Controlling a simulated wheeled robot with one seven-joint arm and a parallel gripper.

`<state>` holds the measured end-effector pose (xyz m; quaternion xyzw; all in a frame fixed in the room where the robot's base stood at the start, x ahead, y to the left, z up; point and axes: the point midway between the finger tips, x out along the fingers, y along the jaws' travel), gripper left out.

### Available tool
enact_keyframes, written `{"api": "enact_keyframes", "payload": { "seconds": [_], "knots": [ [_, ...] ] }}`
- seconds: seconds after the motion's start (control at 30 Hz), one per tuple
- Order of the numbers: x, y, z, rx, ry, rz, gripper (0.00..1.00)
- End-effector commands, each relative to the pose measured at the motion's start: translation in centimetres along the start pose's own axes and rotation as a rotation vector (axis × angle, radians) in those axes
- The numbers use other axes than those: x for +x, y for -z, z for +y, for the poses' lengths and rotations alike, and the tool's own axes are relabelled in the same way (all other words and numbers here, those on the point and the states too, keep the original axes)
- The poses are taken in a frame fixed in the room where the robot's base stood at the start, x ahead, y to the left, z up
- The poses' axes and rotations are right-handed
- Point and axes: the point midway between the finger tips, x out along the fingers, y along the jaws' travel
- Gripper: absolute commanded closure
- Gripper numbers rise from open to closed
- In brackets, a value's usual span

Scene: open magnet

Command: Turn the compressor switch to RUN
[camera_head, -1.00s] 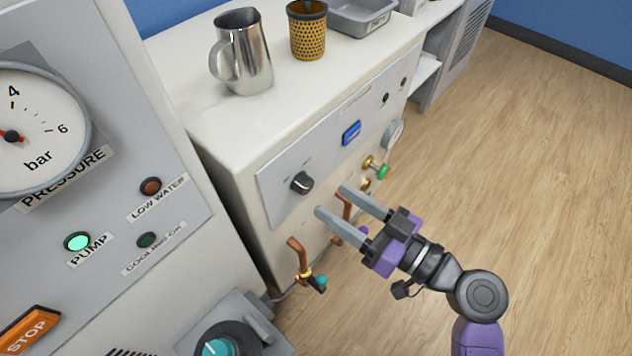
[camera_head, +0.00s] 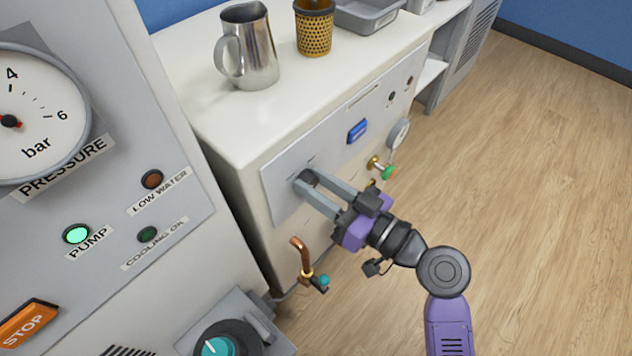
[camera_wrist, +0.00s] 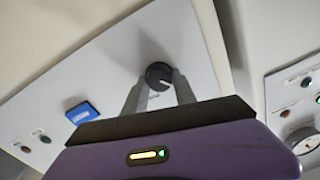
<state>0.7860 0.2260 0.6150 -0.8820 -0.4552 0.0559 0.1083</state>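The compressor switch is a round black knob (camera_head: 309,175) on the grey front panel (camera_head: 284,195) of the white cabinet. In the wrist view the knob (camera_wrist: 158,75) shows a light pointer mark towards the lower right; its position labels are too small to read. My gripper (camera_head: 311,182) is at the knob with its two grey fingers apart. In the wrist view the fingertips of my gripper (camera_wrist: 159,83) lie on either side of the knob's lower part. I cannot tell whether they touch it. The fingers partly hide the knob in the head view.
A blue button (camera_head: 357,130) is on the same panel, right of the knob. A copper pipe with a teal-handled valve (camera_head: 322,282) sticks out below. A metal jug (camera_head: 250,55) and a yellow mesh cup (camera_head: 314,30) stand on top. A gauge console (camera_head: 110,210) stands at left.

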Motion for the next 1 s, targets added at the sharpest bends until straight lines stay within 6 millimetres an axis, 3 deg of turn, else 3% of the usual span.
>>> {"api": "enact_keyframes", "payload": {
  "seconds": [0.1,0.47,1.0],
  "knots": [
    [-0.03,0.0,-0.01,0.0,0.0,0.0,1.0],
    [-0.06,0.02,0.04,0.058,0.0,0.002,1.0],
    [-0.11,0.03,0.23,0.499,0.004,0.021,1.0]
  ]
}}
